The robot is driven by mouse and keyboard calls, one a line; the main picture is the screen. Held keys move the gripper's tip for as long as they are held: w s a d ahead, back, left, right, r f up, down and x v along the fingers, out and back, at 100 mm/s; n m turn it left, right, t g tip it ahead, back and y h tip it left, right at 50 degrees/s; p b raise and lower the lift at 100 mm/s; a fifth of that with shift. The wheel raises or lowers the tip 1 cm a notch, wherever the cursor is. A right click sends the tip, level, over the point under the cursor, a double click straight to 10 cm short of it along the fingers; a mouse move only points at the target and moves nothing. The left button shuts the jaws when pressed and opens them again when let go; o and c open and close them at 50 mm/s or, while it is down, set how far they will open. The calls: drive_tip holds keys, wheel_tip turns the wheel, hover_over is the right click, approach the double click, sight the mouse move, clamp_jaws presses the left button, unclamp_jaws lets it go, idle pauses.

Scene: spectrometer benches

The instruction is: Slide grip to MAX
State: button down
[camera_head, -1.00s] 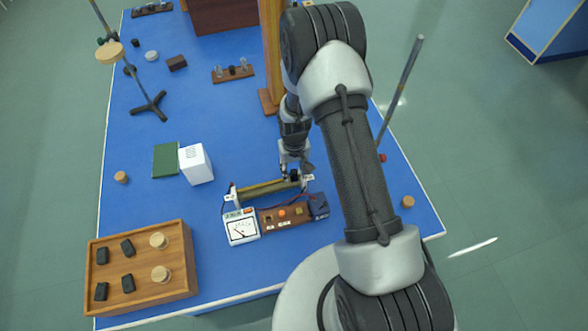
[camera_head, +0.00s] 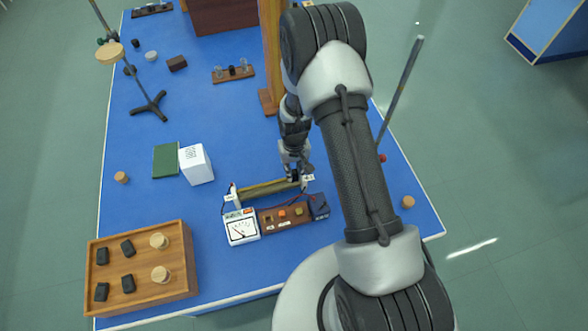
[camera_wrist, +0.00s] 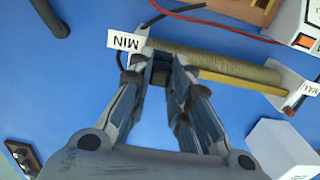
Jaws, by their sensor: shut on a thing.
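The slide rheostat (camera_head: 262,188) lies on the blue bench, with a ribbed tan tube and a yellow bar beside it. In the wrist view the tube (camera_wrist: 225,66) runs from the MIN label (camera_wrist: 124,41) at left to the MAX label (camera_wrist: 306,88) at right. My gripper (camera_wrist: 161,72) is shut on the dark slider grip (camera_wrist: 160,64), close to the MIN end. The fingers hide part of the grip. In the head view my gripper (camera_head: 294,172) is at the rheostat's right end, and the far end is at left.
A white meter (camera_head: 241,228) and a brown terminal board (camera_head: 284,216) stand in front of the rheostat, with wires between. A white box (camera_head: 196,165) and green book (camera_head: 165,160) lie to its left. A wooden tray (camera_head: 143,268) is at front left.

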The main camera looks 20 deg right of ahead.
drive_tip(key=a+b, duration=0.3)
drive_tip(key=a, duration=1.4)
drive_tip(key=shift+a, duration=0.15)
drive_tip(key=shift+a+b, duration=0.3)
drive_tip(key=shift+a, duration=0.05)
drive_tip(key=c, duration=1.6)
unclamp_jaws()
drive_tip(key=shift+a, duration=0.2)
drive_tip(key=shift+o, duration=0.6)
drive_tip(key=shift+d, duration=0.1)
wheel_tip(320, 180, up, 12)
